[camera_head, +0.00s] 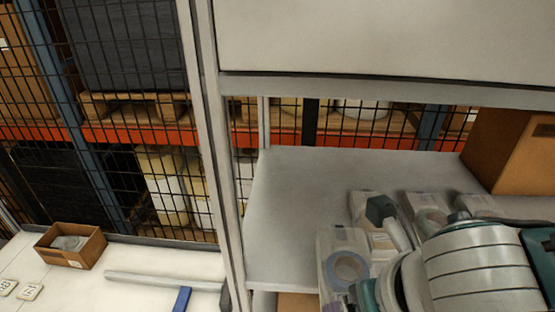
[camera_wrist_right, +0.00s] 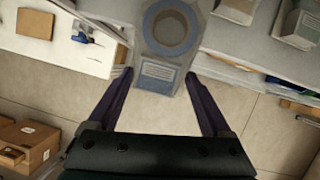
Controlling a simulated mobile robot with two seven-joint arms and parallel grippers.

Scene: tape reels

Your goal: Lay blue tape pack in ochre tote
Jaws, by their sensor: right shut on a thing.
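The blue tape pack (camera_head: 326,272) is a clear pack with a blue tape ring, at the front edge of the grey shelf in the head view. In the right wrist view the pack (camera_wrist_right: 155,76) sits between the fingertips of my right gripper (camera_wrist_right: 158,80), which is shut on its near end. I cannot tell whether the pack still touches the shelf. An open ochre-brown box (camera_head: 60,257), perhaps the tote, stands on the white table at lower left with something grey inside. My left gripper is not in view.
Other tape packs (camera_head: 430,215) stand on the shelf (camera_head: 300,200) behind my right arm. A cardboard box (camera_head: 500,150) is at the shelf's back right. An upright post (camera_head: 222,180) separates shelf and table. A grey bar and blue tool (camera_head: 182,299) lie on the table.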

